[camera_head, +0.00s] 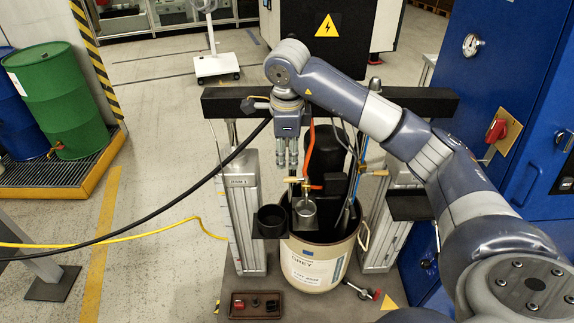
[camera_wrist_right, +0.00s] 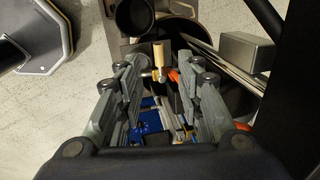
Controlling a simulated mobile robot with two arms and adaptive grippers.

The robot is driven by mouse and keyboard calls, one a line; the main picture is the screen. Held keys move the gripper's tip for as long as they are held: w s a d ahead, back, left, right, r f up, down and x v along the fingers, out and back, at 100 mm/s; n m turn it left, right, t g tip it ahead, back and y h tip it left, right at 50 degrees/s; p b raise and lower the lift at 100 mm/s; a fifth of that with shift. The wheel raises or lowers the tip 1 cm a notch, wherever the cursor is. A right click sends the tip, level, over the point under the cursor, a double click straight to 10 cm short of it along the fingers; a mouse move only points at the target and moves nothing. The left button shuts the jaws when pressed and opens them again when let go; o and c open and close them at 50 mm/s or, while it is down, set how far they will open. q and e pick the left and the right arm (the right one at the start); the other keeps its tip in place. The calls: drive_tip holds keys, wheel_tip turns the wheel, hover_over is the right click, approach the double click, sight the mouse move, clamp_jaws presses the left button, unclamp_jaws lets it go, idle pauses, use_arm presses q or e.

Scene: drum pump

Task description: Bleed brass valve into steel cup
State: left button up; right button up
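The brass valve (camera_head: 296,180) sits in front of the pump, with a short tan handle. My right gripper (camera_head: 287,166) points down just above the valve. In the right wrist view my right gripper's fingers (camera_wrist_right: 161,82) are spread apart with nothing clasped. The tan valve handle (camera_wrist_right: 158,56) shows beyond and between them; I cannot tell whether they touch it. My left gripper is not in view.
A red hose (camera_head: 310,150) and a metal rod are close to the gripper. A black cable (camera_head: 160,220) crosses on the left. A blue cabinet (camera_head: 505,60) is at right.

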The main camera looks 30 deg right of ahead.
drive_tip(key=shift+s+a+r, duration=0.1)
drive_tip(key=shift+s+r, duration=0.05)
drive_tip(key=shift+r, duration=0.65)
drive_tip(key=shift+s+a+r, duration=0.1)
drive_tip(key=shift+r, duration=0.65)
